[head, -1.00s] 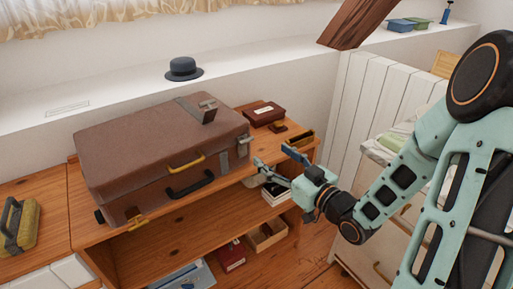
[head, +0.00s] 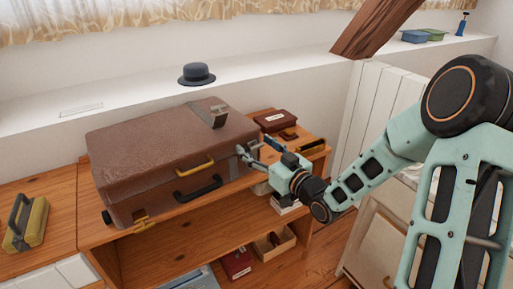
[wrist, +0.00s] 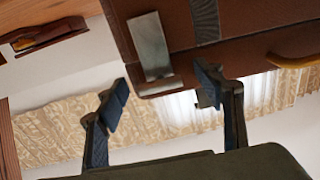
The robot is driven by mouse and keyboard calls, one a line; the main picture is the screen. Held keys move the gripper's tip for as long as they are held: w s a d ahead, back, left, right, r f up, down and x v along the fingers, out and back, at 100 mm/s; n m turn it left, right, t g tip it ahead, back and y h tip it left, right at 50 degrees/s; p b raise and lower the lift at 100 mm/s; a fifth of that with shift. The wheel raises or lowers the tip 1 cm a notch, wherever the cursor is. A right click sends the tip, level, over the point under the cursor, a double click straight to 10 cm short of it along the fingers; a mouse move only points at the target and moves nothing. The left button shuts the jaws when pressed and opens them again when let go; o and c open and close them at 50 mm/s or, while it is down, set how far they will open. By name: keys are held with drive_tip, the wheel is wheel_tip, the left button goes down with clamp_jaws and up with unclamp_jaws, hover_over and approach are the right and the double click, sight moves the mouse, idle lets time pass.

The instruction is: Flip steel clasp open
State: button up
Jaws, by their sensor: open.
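The brown suitcase (head: 150,150) lies shut on the wooden shelf unit. Its steel clasp (head: 240,152) is at the right end of the front face, partly hidden by my fingers. In the wrist view a flat steel clasp plate (wrist: 149,45) lies against the brown side, with a small metal piece at its end. My gripper (head: 256,151) is beside this corner of the suitcase. In the wrist view my gripper (wrist: 164,84) is open, with one finger on each side of the clasp's end. I cannot tell whether either finger touches it.
A yellow handle (head: 195,165) and a black handle (head: 198,190) are on the suitcase front. A brass fitting (head: 143,219) is at its lower left. A dark red box (head: 275,121) stands behind my gripper. A hat (head: 196,74) sits on the ledge.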

drive_tip(key=shift+c, duration=0.2)
clamp_jaws()
idle(0.4)
